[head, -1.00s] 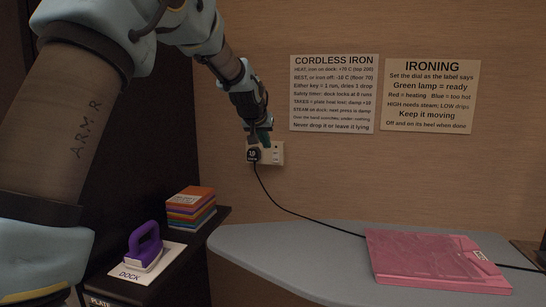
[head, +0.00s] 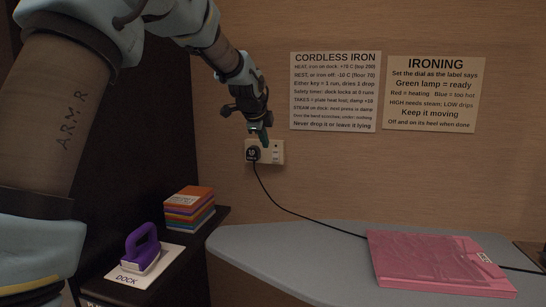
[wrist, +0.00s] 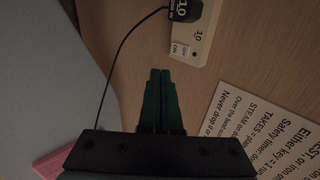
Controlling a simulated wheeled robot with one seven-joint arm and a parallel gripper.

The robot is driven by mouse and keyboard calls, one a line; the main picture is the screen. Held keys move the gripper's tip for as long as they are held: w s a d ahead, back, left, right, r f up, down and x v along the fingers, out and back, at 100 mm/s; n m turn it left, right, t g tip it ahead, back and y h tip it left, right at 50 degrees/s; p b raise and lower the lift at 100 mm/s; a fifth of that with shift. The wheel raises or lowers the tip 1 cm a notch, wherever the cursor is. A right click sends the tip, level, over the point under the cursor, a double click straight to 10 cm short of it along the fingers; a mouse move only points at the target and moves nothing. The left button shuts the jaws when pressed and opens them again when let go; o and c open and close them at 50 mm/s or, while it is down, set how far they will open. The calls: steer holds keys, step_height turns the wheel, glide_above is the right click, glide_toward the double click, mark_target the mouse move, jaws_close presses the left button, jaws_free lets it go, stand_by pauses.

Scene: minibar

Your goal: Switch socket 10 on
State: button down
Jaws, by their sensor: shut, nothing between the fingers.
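Socket 10 is a cream wall plate (head: 278,146) on the wood-panelled wall, and it also shows at the top of the wrist view (wrist: 208,32). A black plug (head: 252,154) marked 10 sits in its left part, with a black cord. A small white switch (wrist: 181,50) with an ON label shows on the plate in the wrist view; I cannot tell which way it is set. My gripper (head: 263,143) has dark green fingers, shut and empty. In the wrist view its fingertips (wrist: 160,71) point towards the plate and appear just short of the switch; contact is not visible.
A purple iron (head: 142,248) stands on the dock at lower left, beside stacked coloured items (head: 188,210). Two printed notices (head: 335,92) hang right of the socket.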

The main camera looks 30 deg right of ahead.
stand_by(0.3)
steer(key=p, duration=0.4)
glide_toward(275, 161)
step_height(275, 161, down, 4)
steer(key=shift+w+d+f+p, duration=0.1)
steer(key=shift+w+d+p, duration=0.65)
steer(key=shift+w, duration=0.1)
steer(key=shift+w+d+f, duration=0.2)
steer(key=shift+w+d, duration=0.3)
steer(key=shift+w, duration=0.05)
steer(key=shift+f, duration=0.1)
steer(key=shift+w+d+f+b, duration=0.1)
steer(key=shift+f+b, duration=0.1)
steer(key=shift+b, duration=0.2)
steer(key=shift+t+b, duration=0.3)
steer(key=shift+b, duration=0.05)
steer(key=shift+r+p, duration=0.25)
steer(key=shift+p, duration=0.05)
